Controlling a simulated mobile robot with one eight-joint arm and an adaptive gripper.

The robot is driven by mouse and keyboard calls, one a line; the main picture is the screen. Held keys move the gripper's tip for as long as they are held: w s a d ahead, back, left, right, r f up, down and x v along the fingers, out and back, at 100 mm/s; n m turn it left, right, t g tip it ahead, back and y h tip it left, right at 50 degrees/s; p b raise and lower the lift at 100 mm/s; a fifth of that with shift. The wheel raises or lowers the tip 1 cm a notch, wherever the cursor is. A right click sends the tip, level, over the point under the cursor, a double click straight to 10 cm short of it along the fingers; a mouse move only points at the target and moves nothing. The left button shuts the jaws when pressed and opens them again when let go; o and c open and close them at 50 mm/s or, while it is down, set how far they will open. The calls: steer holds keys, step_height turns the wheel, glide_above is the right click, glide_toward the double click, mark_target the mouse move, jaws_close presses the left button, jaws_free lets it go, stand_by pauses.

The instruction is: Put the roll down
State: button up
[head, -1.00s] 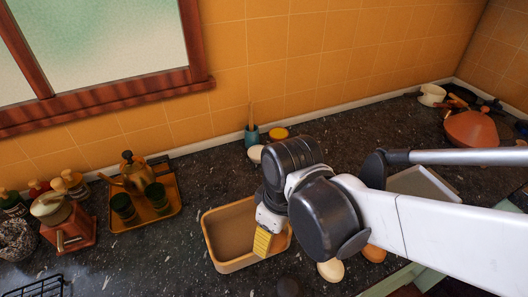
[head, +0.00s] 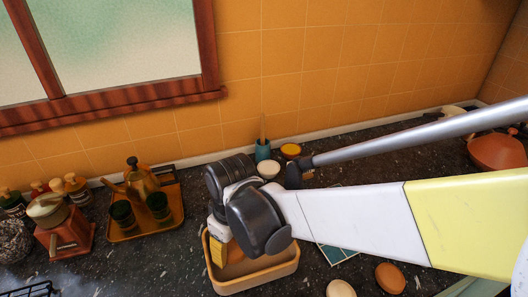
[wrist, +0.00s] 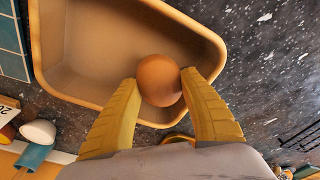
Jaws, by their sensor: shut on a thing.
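A round brown roll (wrist: 160,80) sits between the yellow fingers of my gripper (wrist: 161,84) in the wrist view. My gripper is shut on it. In the head view the roll (head: 235,251) shows partly behind the yellow finger of my gripper (head: 219,251), at the left part of a tan open box. The box (head: 258,281) stands on the dark counter; its bare floor also fills much of the wrist view (wrist: 85,55). I cannot tell whether the roll touches the box floor.
A pale roll (head: 340,288) and a brown roll (head: 390,278) lie on the counter right of the box. A tray (head: 178,218) with a kettle and cups stands left. A white bowl (head: 269,169) and blue cup (head: 263,150) stand behind.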

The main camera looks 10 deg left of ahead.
mark_target(232, 255)
steer(key=shift+f+b, duration=0.55)
steer(key=shift+f, duration=0.9)
steer(key=shift+f, duration=0.15)
steer(key=o, duration=0.8)
